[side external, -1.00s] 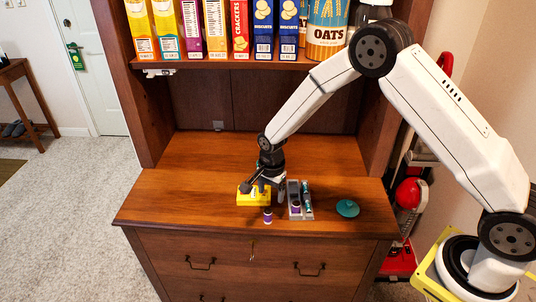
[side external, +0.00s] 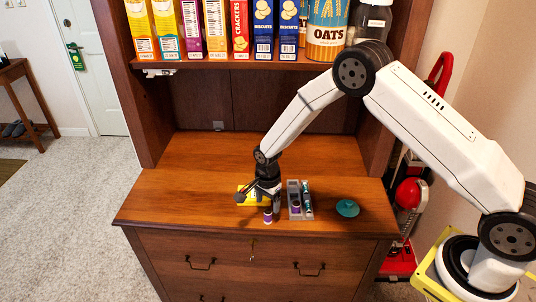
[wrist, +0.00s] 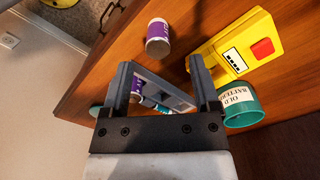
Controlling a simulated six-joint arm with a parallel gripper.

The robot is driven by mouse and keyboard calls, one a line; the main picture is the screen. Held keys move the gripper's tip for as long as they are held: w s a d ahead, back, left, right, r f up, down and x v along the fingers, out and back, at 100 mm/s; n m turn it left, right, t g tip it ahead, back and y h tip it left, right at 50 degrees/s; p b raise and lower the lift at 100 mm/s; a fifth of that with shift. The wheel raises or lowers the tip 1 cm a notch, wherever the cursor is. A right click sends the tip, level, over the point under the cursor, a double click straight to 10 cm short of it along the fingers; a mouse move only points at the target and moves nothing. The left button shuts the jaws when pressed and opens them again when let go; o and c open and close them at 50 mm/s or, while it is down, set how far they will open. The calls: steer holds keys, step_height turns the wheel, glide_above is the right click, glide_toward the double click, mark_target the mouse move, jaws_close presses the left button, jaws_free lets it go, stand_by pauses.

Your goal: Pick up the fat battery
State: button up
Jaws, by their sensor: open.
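A fat purple-and-white battery (side external: 267,216) stands loose on the wooden counter near its front edge. In the wrist view the same battery (wrist: 158,40) shows beyond my fingertips, between their lines. My gripper (wrist: 160,66) is open with nothing between its fingers. In the side view my gripper (side external: 274,205) is low over the counter, beside the battery and just left of the grey tray (side external: 290,187). The tray holds another purple-and-white battery (side external: 296,208) and slimmer teal-and-dark ones (side external: 307,198). In the wrist view my left finger partly hides the tray.
A yellow device (wrist: 231,55) with a red button lies left of my gripper in the side view, partly hidden there. A teal cup labelled for old batteries (wrist: 243,108) shows near my right finger. A teal lid (side external: 347,208) lies right of the tray. Shelf with boxes above.

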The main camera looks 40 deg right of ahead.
mark_target(268, 210)
steer(key=shift+f, duration=0.15)
steer(key=shift+s+f, duration=0.15)
steer(key=shift+f, duration=2.3)
jaws_close()
